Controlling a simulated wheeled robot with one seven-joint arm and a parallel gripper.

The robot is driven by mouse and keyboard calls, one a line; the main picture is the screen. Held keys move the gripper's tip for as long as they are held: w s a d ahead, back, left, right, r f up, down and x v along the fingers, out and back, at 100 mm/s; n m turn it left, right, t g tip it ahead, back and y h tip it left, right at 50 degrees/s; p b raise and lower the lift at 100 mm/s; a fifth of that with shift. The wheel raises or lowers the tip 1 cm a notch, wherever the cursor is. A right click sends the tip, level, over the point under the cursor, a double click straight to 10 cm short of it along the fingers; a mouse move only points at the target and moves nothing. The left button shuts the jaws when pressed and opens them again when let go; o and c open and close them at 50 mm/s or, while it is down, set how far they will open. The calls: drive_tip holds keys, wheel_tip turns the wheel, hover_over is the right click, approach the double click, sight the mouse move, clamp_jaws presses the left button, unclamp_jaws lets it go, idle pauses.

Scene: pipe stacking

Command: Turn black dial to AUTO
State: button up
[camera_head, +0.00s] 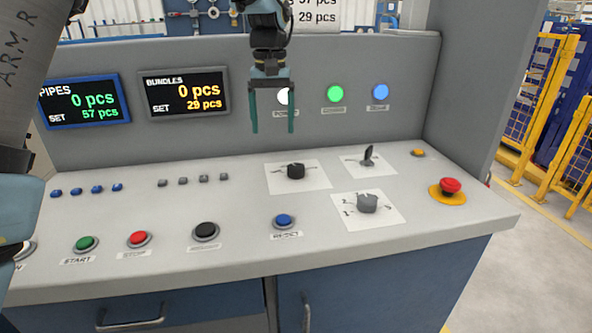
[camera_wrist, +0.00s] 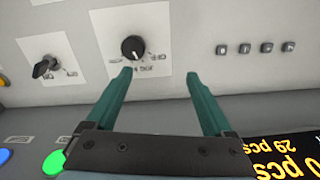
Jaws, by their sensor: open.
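The black dial (camera_head: 295,171) sits on a white label plate on the console's sloped top, right of centre. In the wrist view the black dial (camera_wrist: 133,48) is a round knob with a white pointer mark; its label text is too small to read. My gripper (camera_head: 272,130) hangs above and behind the dial, fingers pointing down. Its two green fingers are apart with nothing between them. In the wrist view my gripper (camera_wrist: 160,80) has the dial just beyond its left fingertip, not touching as far as I can tell.
A black lever switch (camera_head: 368,156) stands right of the dial, and a grey selector knob (camera_head: 367,203) sits in front of it. A red emergency button (camera_head: 450,187) is at the right. A blue button (camera_head: 284,220) lies in front. Display screens (camera_head: 185,93) stand on the back panel.

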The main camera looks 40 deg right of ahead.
sight(296, 166)
drive_tip(key=s+d, duration=0.4)
drive_tip(key=shift+m, duration=0.3)
drive_tip(key=f, duration=0.3)
drive_tip(key=f+p, duration=0.1)
drive_tip(key=f, duration=0.6)
drive_tip(key=shift+w+f+p, duration=0.3)
drive_tip(key=shift+f+p, duration=0.05)
drive_tip(key=shift+c, duration=0.4)
drive_tip(key=c, duration=1.3)
